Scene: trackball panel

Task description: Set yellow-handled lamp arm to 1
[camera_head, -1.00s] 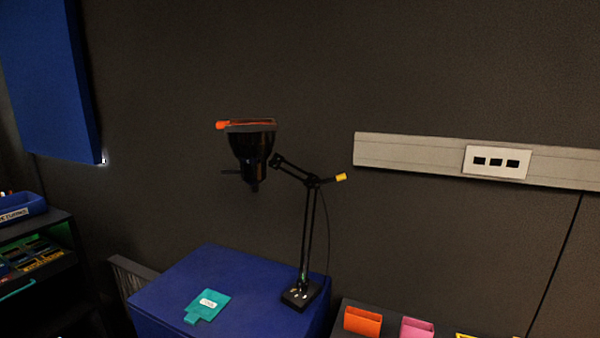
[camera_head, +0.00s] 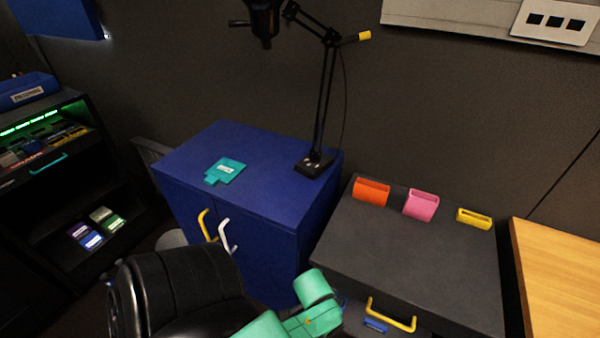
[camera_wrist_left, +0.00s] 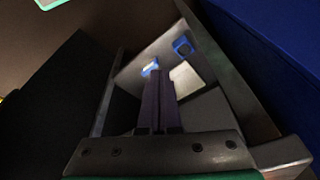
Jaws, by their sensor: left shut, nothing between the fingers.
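The black lamp stands on the blue cabinet in the head view, its jointed lamp arm (camera_head: 325,90) rising from a small base (camera_head: 314,165). The lamp head (camera_head: 264,18) is cut off by the top edge. My left gripper (camera_wrist_left: 157,75) shows in the left wrist view, its dark fingers together and empty. The lamp is not seen in that view. Green and black arm parts of mine show low in the head view, with no fingertips visible and well apart from the lamp.
The blue cabinet (camera_head: 245,190) carries a teal card (camera_head: 226,171). To its right, a dark cabinet (camera_head: 400,250) bears orange (camera_head: 371,191), pink (camera_head: 420,204) and yellow (camera_head: 474,218) holders. A wooden table (camera_head: 560,280) is at far right, shelves (camera_head: 60,190) at left.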

